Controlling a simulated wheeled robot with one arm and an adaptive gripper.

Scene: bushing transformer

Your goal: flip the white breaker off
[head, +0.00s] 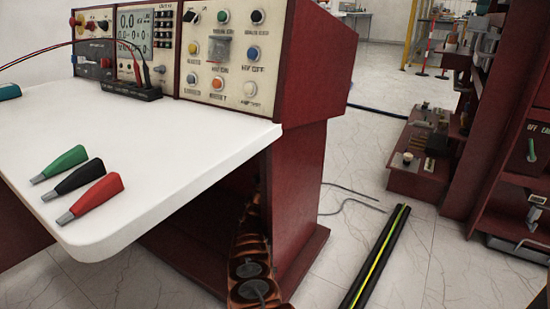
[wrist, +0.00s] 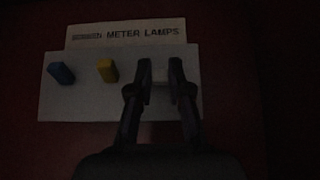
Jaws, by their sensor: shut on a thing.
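In the dim wrist view, a pale panel plate (wrist: 85,103) sits on a dark red surface below a label reading "METER LAMPS". The white breaker (wrist: 161,76) is on the right part of the plate, between the fingers of my gripper (wrist: 160,72). The fingers are shut on it, one on each side, and hide part of it. Whether its lever is up or down cannot be told. A yellow breaker (wrist: 107,70) and a blue breaker (wrist: 61,73) stand to its left, apart from the fingers. The gripper and this panel do not show in the head view.
In the head view, a white tabletop (head: 150,165) with green, black and red clips (head: 95,198) projects from the red console (head: 300,200). A black bar with a yellow-green stripe (head: 377,258) and thin cables lie on the floor at right. Red equipment stands (head: 425,150) are beyond.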

